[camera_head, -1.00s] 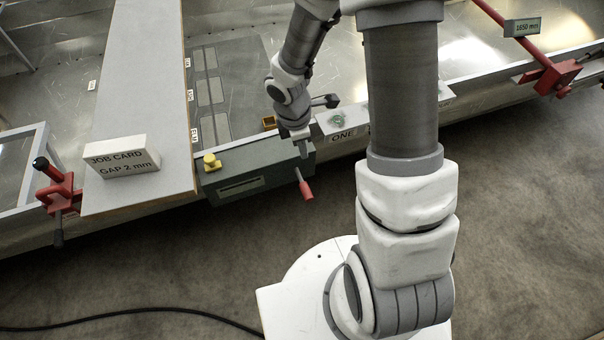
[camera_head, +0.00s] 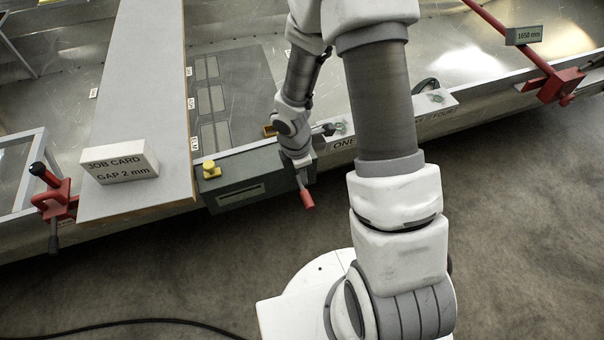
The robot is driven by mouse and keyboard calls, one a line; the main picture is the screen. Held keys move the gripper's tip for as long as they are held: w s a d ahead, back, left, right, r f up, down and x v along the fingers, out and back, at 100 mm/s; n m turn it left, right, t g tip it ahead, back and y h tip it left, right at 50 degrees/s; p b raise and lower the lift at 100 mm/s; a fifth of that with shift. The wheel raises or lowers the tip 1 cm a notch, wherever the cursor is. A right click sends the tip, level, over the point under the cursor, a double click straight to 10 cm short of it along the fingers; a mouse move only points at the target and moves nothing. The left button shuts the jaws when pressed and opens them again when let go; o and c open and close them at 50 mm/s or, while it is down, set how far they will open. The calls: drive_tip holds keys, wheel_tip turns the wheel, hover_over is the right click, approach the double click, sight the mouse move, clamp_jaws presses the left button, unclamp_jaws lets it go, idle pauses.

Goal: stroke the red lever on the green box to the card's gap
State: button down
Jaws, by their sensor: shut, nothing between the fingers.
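The green box (camera_head: 240,192) sits on the near edge of the metal hull, with a yellow knob (camera_head: 211,169) on its top left and a slot in its front. Its red lever (camera_head: 307,198) hangs down at the box's right end. My gripper (camera_head: 301,168) is shut and empty, pointing down at the box's right end just above the lever's red grip. I cannot tell whether the fingers touch the lever. The white job card (camera_head: 120,165) stands on the grey plank and reads "GAP 2 mm".
A grey plank (camera_head: 135,80) lies left of the box. A red clamp (camera_head: 58,195) stands at the left and a red bar with a clamp (camera_head: 556,84) at the right. A labelled strip (camera_head: 345,143), "ONE" to "FOUR", lies right of the box, partly behind my arm.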

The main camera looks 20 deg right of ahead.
sight(307, 201)
drive_tip(key=f+b, duration=0.1)
drive_tip(key=f, duration=0.2)
drive_tip(key=f+b, duration=0.1)
drive_tip(key=f, duration=0.2)
drive_tip(key=d+f+b, duration=0.1)
drive_tip(key=f, duration=0.2)
drive_tip(key=shift+f, duration=0.3)
drive_tip(key=shift+f, duration=0.2)
drive_tip(key=shift+s+f+b, duration=0.2)
drive_tip(key=shift+f+b, duration=0.4)
drive_tip(key=shift+b, duration=0.05)
drive_tip(key=shift+s+f+b, duration=0.2)
drive_tip(key=shift+f+b, duration=0.35)
drive_tip(key=shift+b, duration=0.05)
drive_tip(key=shift+s+f+b, duration=0.1)
drive_tip(key=shift+f+b, duration=1.1)
drive_tip(key=shift+f, duration=0.25)
drive_tip(key=shift+s+d+f, duration=0.1)
